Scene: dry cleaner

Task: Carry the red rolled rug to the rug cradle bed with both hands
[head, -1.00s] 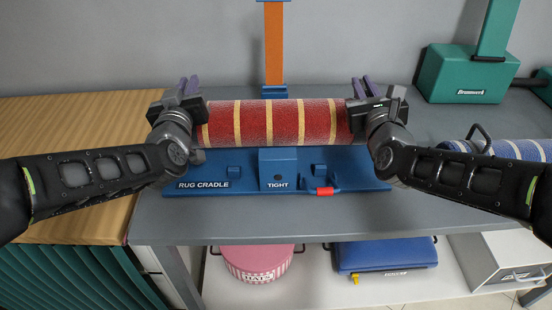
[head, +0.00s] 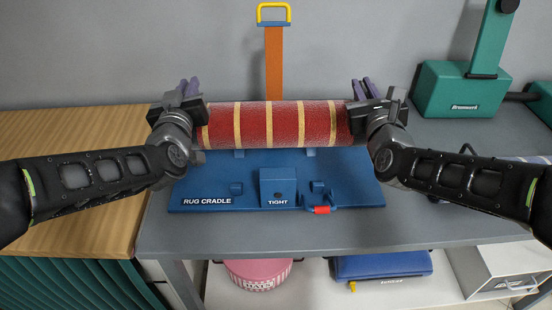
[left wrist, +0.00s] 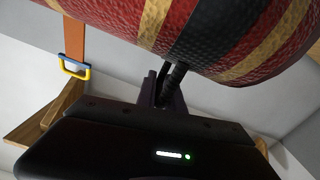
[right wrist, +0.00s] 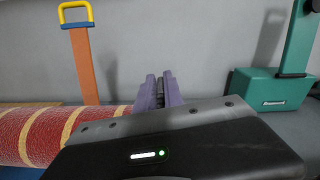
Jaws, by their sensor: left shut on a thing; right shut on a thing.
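The red rolled rug (head: 285,124), with yellow bands, is held level between my two grippers, above the blue rug cradle (head: 225,190). My left gripper (head: 188,88) is at its left end and my right gripper (head: 363,88) at its right end. In the left wrist view, the purple fingers are shut on a dark handle (left wrist: 172,80) beside the rug's black band. In the right wrist view, the purple fingers (right wrist: 159,90) are closed together beside the rug (right wrist: 40,135); what they grip is mostly hidden. The cradle's back part is partly covered by the rug.
An orange strap (head: 274,65) with a yellow handle (head: 273,11) stands upright behind the rug. A green machine (head: 458,90) is at the back right. A striped blue roll is mostly hidden by my right arm. The grey table's front strip (head: 290,232) is clear.

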